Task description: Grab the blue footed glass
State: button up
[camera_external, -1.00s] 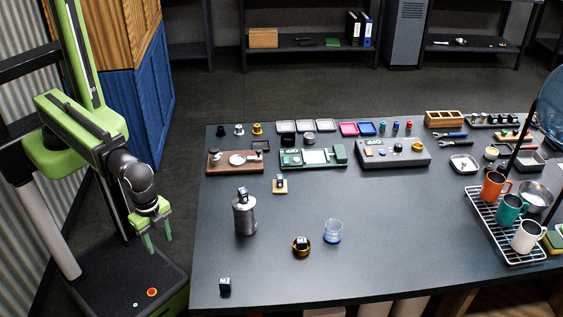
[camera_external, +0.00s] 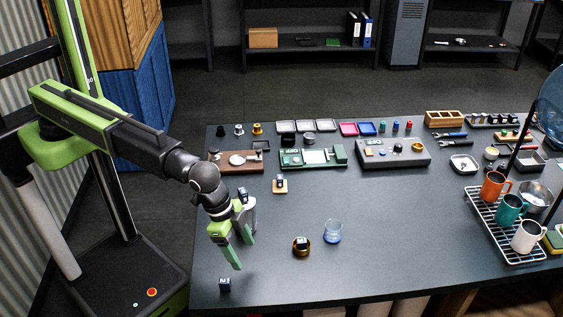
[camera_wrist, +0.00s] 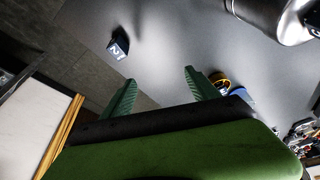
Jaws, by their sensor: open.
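The blue footed glass (camera_external: 333,232) stands upright on the dark table, a clear bowl with a blue foot, just right of a brass ring with a dark block in it. My gripper (camera_external: 243,257) hangs over the table's left part, to the left of the glass and apart from it. Its green fingers (camera_wrist: 158,92) are spread with nothing between them. In the wrist view a blue patch (camera_wrist: 241,95) behind the right finger may be the glass, mostly hidden.
A steel canister (camera_external: 250,218) stands right behind my gripper. A small dark numbered block (camera_external: 225,285) lies near the front left edge. The brass ring (camera_external: 301,247) sits between my gripper and the glass. Bare table lies right of the glass, before the mug rack (camera_external: 508,228).

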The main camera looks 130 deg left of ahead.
jog(key=w+a+r+n+p, duration=0.1)
jog(key=w+a+r+p, duration=0.2)
jog(key=a, duration=0.4)
jog(key=w+a+r+n+p, duration=0.1)
jog(key=w+a+r, duration=0.35)
jog(key=a, duration=0.25)
jog(key=n+y+p, duration=0.1)
jog(key=p, duration=0.1)
send_near(333, 227)
jog(key=w+f+b, duration=0.1)
jog(key=b, duration=0.4)
jog(key=w+d+f+b, duration=0.1)
jog(key=b, duration=0.4)
jog(key=shift+d+f+b, duration=0.1)
jog(key=shift+f+b, duration=0.1)
jog(key=shift+b, duration=0.15)
jog(key=shift+w+f+b, duration=0.15)
jog(key=shift+f+b, duration=0.15)
jog(key=shift+r, duration=0.1)
jog(key=b+x, duration=0.1)
jog(key=x, duration=0.1)
jog(key=b+x, duration=0.1)
jog(key=b, duration=0.1)
jog(key=b+x, duration=0.1)
jog(key=x, duration=0.1)
jog(key=shift+w+a+b, duration=0.2)
jog(key=shift+a+b, duration=0.1)
jog(key=shift+b, duration=0.05)
jog(key=c, duration=1.5)
jog(key=shift+r, duration=0.1)
